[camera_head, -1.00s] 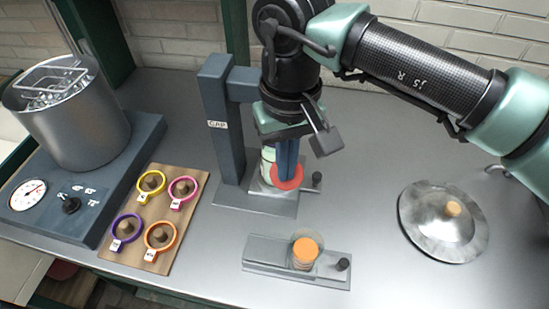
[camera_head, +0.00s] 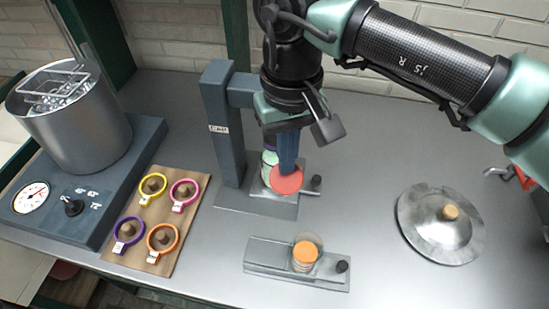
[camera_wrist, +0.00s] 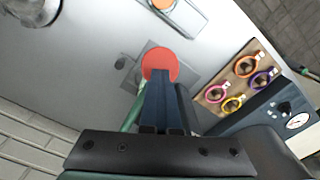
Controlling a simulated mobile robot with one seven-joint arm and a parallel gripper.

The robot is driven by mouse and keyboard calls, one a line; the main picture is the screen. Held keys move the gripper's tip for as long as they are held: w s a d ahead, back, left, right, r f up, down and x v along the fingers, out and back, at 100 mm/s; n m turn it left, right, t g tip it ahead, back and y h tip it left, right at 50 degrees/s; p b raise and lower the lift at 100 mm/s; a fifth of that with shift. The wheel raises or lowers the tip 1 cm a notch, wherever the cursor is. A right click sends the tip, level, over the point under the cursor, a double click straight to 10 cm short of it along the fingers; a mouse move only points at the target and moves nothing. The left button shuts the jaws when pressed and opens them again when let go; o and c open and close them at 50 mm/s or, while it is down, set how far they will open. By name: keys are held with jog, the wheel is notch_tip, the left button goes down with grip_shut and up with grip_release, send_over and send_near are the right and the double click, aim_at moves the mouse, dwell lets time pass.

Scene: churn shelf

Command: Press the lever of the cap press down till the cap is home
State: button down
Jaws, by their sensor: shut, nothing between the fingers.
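The cap press (camera_head: 222,130) is a dark blue-grey column labelled CAP on a metal base plate. A round red pad (camera_head: 288,180), apparently the lever's end, shows in front of it and also in the wrist view (camera_wrist: 160,58). My gripper (camera_head: 287,168) is shut and empty, pointing down, its fingertips over the back part of the red pad. In the wrist view the fingertips (camera_wrist: 158,76) overlap the pad's near edge; I cannot tell whether they touch. A pale green jar (camera_head: 268,160) with a purple band stands under the press, largely hidden by my gripper. The cap's seating is hidden.
A sliding fixture (camera_head: 265,262) with an orange-filled jar (camera_head: 305,255) lies in front. A board (camera_head: 140,235) with several coloured rings, a steel pot (camera_head: 70,125) and a gauge base stand left. A metal lid (camera_head: 425,235) lies right. The counter between is clear.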

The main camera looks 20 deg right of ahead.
jog(key=shift+w+d+r, duration=0.1)
jog(key=shift+r, duration=0.65)
jog(key=shift+s+a+r+p, duration=0.15)
jog(key=shift+s+r+p, duration=0.2)
jog(key=shift+r, duration=0.3)
jog(key=shift+s+a+r+p, duration=0.15)
jog(key=shift+r+p, duration=0.3)
jog(key=shift+r, duration=0.15)
jog(key=shift+s+a+r+p, duration=0.15)
jog(key=shift+s+r+p, duration=0.2)
jog(key=shift+r, duration=0.3)
jog(key=shift+w+r, duration=0.1)
jog(key=shift+s+a+r+p, duration=0.2)
jog(key=shift+r+p, duration=0.15)
jog(key=shift+r, duration=0.25)
jog(key=shift+s+a+r+p, duration=0.1)
jog(key=shift+s+r+p, duration=0.15)
jog(key=shift+r+p, duration=0.25)
jog(key=shift+s+a+r+p, duration=0.15)
jog(key=shift+s+r+p, duration=0.1)
jog(key=shift+r, duration=0.45)
jog(key=shift+s+a+r+p, duration=0.1)
jog(key=shift+r+p, duration=0.45)
jog(key=shift+r, duration=0.4)
jog(key=shift+s+a+r+p, duration=0.1)
jog(key=shift+r+p, duration=0.45)
jog(key=shift+r, duration=0.55)
